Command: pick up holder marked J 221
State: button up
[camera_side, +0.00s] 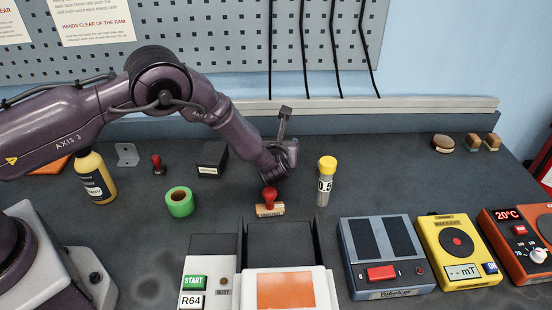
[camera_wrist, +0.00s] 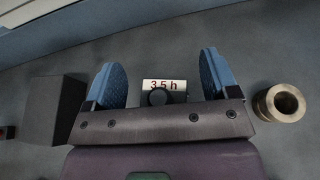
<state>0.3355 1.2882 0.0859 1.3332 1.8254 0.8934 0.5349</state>
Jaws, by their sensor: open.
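No marking J 221 can be read in either view, so I cannot tell which thing is that holder. My gripper (camera_wrist: 162,75) is open in the wrist view, with one blue finger on each side of a small dark piece with a white label reading 3.5 h (camera_wrist: 164,86). The lower part of this piece is hidden by my gripper, and no finger visibly touches it. In the side view my gripper (camera_side: 280,162) is low over the bench behind the red-knobbed stamp (camera_side: 269,199); the labelled piece cannot be made out there.
In the wrist view a dark block (camera_wrist: 55,108) is left and a brass ring (camera_wrist: 280,103) right of my fingers.

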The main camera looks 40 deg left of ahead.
jog(key=shift+c, duration=0.5)
jog(key=shift+r, duration=0.1)
jog(key=c, duration=1.3)
